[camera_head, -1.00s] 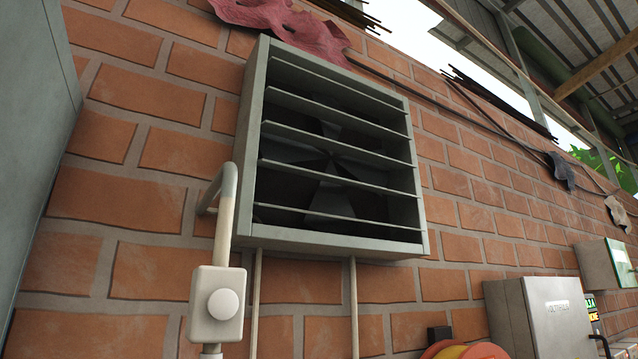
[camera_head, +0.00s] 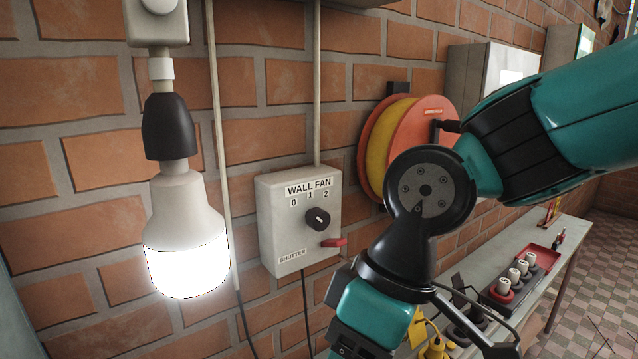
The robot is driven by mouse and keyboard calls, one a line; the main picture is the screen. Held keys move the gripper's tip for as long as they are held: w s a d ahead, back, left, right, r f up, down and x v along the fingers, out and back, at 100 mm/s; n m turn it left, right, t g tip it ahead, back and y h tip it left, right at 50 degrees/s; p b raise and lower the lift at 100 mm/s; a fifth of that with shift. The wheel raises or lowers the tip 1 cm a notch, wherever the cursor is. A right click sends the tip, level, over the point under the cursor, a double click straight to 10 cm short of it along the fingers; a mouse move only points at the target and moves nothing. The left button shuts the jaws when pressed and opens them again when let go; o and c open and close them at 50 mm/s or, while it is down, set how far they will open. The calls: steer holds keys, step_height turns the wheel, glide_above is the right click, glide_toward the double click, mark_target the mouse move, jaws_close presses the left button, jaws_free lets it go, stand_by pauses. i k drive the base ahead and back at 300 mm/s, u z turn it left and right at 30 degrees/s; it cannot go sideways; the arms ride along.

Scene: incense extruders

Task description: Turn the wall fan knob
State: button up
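The wall fan knob (camera_head: 318,219) is a round black dial with a small pale mark. It sits on a light grey control box (camera_head: 285,235) labelled WALL FAN, below the numbers 0, 1 and 2. I cannot tell which number the mark points to. A red shutter lever (camera_head: 334,243) sticks out below the knob. My arm comes in from the right and bends down, to the right of the box. The dark parts of my gripper (camera_head: 480,318) show at the lower right, apart from the knob. Its fingertips cannot be made out clearly.
A lit bulb (camera_head: 187,240) hangs left of the box. A red and yellow hose reel (camera_head: 400,135) is mounted on the brick wall behind my arm. A bench (camera_head: 562,255) at right carries a socket strip (camera_head: 510,283) and a red tray (camera_head: 537,257). Thin conduits and cables run by the box.

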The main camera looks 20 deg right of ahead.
mark_target(318, 218)
steer(key=z, duration=0.5)
steer(key=k, duration=1.2)
steer(key=u, duration=0.1)
steer(key=i, duration=0.7)
steer(key=u, duration=0.2)
